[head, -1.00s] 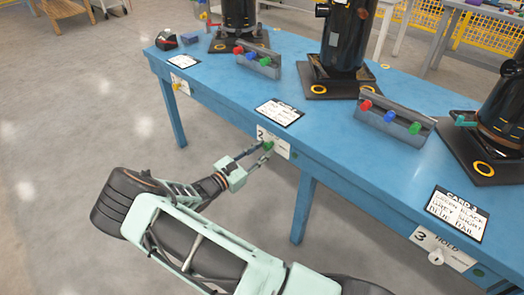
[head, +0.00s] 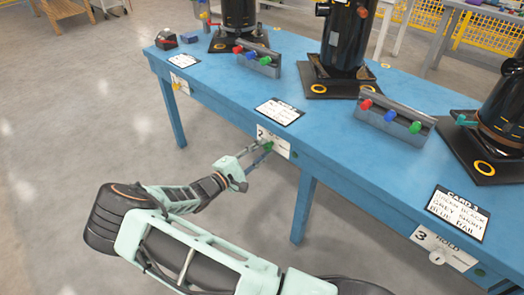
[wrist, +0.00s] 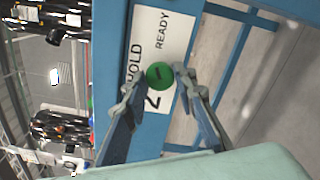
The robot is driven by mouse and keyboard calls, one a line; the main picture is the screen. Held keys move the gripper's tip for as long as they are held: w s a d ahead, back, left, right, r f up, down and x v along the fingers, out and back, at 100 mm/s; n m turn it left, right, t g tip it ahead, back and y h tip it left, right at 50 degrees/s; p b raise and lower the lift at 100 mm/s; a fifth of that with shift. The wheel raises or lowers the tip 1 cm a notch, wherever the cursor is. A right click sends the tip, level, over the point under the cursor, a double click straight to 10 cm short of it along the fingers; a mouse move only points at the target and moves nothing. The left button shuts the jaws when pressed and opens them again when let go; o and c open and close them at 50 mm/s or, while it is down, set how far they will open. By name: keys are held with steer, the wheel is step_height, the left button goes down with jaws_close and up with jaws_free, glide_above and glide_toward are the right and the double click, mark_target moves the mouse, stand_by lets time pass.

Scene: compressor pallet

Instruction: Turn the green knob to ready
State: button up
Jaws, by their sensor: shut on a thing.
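The green knob (wrist: 158,76) is on a white plate (wrist: 165,35) marked 2, HOLD and READY. The plate is on the front edge of the blue table, and the knob also shows small in the head view (head: 268,146). A dark mark shows on the knob's face; I cannot tell surely which word it points to. My gripper (wrist: 153,88) is shut on the knob, one fingertip on each side. In the head view my gripper (head: 262,151) reaches the plate from the front left.
The blue table (head: 330,130) carries black compressors (head: 345,40), grey racks with coloured knobs (head: 390,120) and cards (head: 279,112). Another plate with a white knob (head: 437,257) is at right, one with a yellow knob at left. Floor in front is clear.

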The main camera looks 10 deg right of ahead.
steer(key=m, duration=0.5)
steer(key=shift+m, duration=0.3)
stand_by(0.4)
steer(key=o, duration=1.2)
steer(key=shift+c, duration=0.2)
steer(key=shift+a, duration=0.1)
steer(key=v, duration=1.2)
